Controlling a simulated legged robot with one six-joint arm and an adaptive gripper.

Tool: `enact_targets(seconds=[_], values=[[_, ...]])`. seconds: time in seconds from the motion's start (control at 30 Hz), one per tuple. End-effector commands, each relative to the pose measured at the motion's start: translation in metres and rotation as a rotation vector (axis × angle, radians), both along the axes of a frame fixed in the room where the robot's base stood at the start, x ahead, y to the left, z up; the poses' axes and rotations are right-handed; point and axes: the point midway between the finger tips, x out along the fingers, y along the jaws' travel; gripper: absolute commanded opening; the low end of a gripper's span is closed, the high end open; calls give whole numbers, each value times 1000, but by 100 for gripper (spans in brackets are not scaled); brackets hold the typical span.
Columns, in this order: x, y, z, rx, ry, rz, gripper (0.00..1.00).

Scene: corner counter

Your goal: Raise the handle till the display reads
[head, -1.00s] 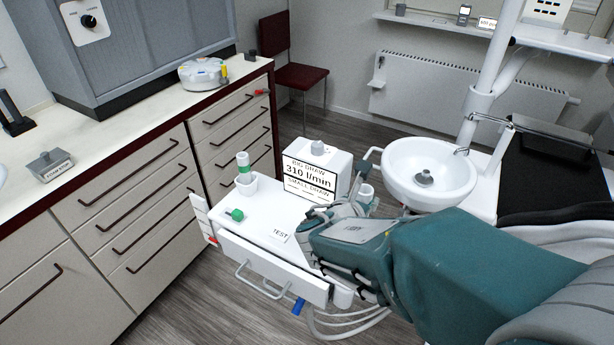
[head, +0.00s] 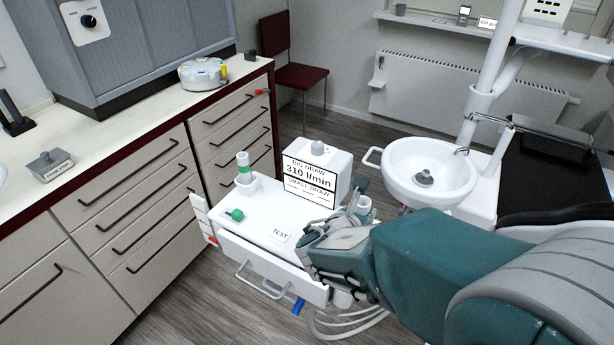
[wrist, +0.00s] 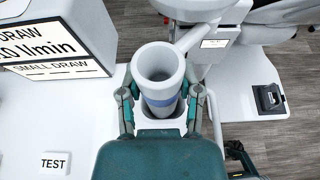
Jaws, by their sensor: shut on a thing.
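The display (head: 309,179) stands on the white cart top and reads BIG DRAW 310 l/min, with only dashes under SMALL DRAW. It also shows cut off at upper left in the wrist view (wrist: 62,45). The handle (wrist: 158,70) is a grey, open-ended tube with a blue band, with a thinner grey arm at its upper right. Its lower end is at a white holder, and I cannot tell how deep it sits. My gripper (wrist: 161,103) is shut on the handle, one finger on each side. In the head view my gripper (head: 345,235) hides much of this corner.
A TEST label (head: 281,236), a green-capped part (head: 236,215) and a white cup (head: 246,183) with a green-banded tube are on the cart. The white basin (head: 428,172) stands close behind my gripper. Drawers (head: 140,230) line the left.

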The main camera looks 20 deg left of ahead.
Motion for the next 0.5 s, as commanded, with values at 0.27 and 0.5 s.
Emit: enact_targets(seconds=[0.27, 0.5], values=[[0, 0, 0, 0, -1, 0, 63], [0, 0, 0, 0, -1, 0, 86]])
